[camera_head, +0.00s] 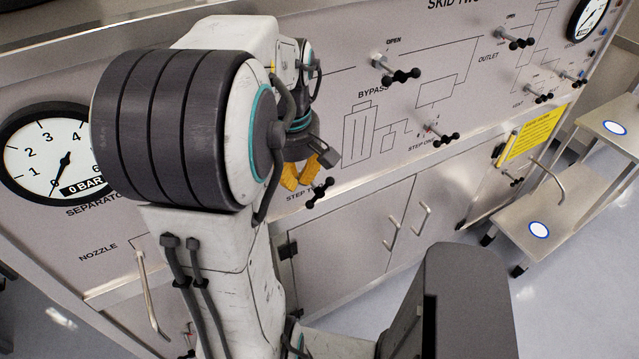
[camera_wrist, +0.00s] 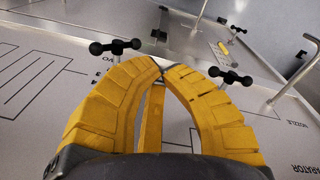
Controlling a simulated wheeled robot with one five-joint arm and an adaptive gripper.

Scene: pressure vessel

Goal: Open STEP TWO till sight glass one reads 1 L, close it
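The STEP TWO valve handle (camera_head: 320,192), a black bar with ball ends, stands out from the grey panel beside its partly covered label. My gripper (camera_head: 298,178) has yellow fingers and is just left of that handle, apart from it. One black handle (camera_wrist: 115,47) is beyond the left finger and another (camera_wrist: 230,77) beyond the right; neither is held. I cannot make out sight glass one or its level.
A SEPARATOR gauge (camera_head: 55,160) reads about 0 bar at left. The BYPASS handle (camera_head: 396,70) and STEP ONE handle (camera_head: 443,135) stick out to the right. Cabinet doors (camera_head: 345,235) are below. A steel step stand (camera_head: 560,215) is at right.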

